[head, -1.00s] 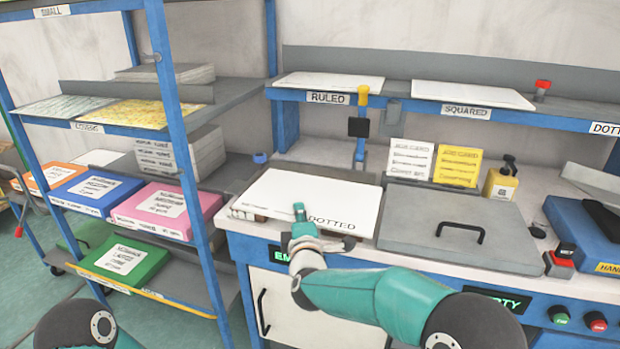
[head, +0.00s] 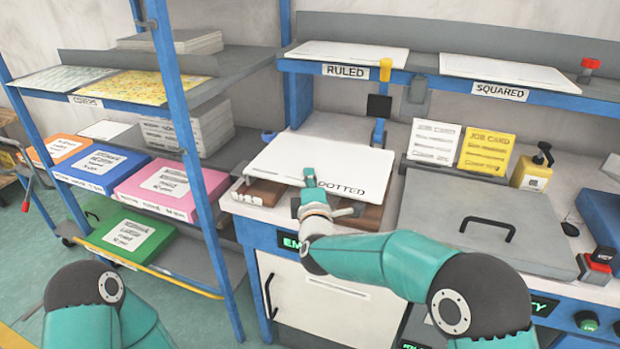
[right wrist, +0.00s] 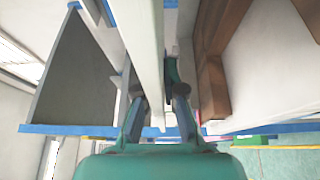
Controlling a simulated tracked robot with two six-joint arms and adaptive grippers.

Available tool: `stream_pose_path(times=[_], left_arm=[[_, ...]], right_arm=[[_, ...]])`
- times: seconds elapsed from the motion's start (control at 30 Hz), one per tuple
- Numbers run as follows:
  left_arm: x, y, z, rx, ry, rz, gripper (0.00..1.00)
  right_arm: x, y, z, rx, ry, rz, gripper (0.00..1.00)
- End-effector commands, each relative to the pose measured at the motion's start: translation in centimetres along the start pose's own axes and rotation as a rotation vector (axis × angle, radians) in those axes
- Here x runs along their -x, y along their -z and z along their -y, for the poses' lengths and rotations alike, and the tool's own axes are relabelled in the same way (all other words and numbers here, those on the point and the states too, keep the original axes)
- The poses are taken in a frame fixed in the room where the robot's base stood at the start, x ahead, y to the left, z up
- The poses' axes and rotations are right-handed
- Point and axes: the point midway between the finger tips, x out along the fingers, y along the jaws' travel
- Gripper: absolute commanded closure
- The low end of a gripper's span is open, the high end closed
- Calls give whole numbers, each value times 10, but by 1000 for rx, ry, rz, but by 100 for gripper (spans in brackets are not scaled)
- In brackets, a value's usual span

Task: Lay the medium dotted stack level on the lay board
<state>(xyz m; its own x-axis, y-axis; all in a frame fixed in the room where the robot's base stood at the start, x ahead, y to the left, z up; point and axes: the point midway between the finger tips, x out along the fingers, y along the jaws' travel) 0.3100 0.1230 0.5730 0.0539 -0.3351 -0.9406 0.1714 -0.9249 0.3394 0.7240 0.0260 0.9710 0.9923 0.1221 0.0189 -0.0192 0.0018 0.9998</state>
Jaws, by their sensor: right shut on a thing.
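The white dotted stack (head: 318,160), lettered DOTTED along its front edge, is over the left part of the bench in the head view. My right gripper (head: 310,180) is shut on its front edge. In the right wrist view the stack (right wrist: 140,45) shows edge-on as a pale slab between the fingers. Brown wooden parts, seemingly of the lay board (head: 264,193), show below the stack at its front left and right. In the right wrist view a gap separates the stack from the wood (right wrist: 212,65). The stack hides most of the board. My left gripper is out of view.
A grey lid with a black handle (head: 485,215) lies to the right. Job cards (head: 485,150) and a yellow bottle (head: 533,170) stand behind it. A blue-framed rack (head: 180,100) stands left. The upper shelf holds the ruled (head: 350,54) and squared (head: 510,73) sheets.

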Motion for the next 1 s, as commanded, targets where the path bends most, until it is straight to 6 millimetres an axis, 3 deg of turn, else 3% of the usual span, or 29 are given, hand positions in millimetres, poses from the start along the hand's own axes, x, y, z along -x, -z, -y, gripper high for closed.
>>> stream_pose_path(times=[0.27,0.8,1.0], left_arm=[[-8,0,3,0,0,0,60],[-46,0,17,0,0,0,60],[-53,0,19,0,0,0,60]], right_arm=[[3,-1,5,-2,-6,-9,100],[4,2,61,-2,-7,-13,100],[4,3,72,-3,-8,-14,100]])
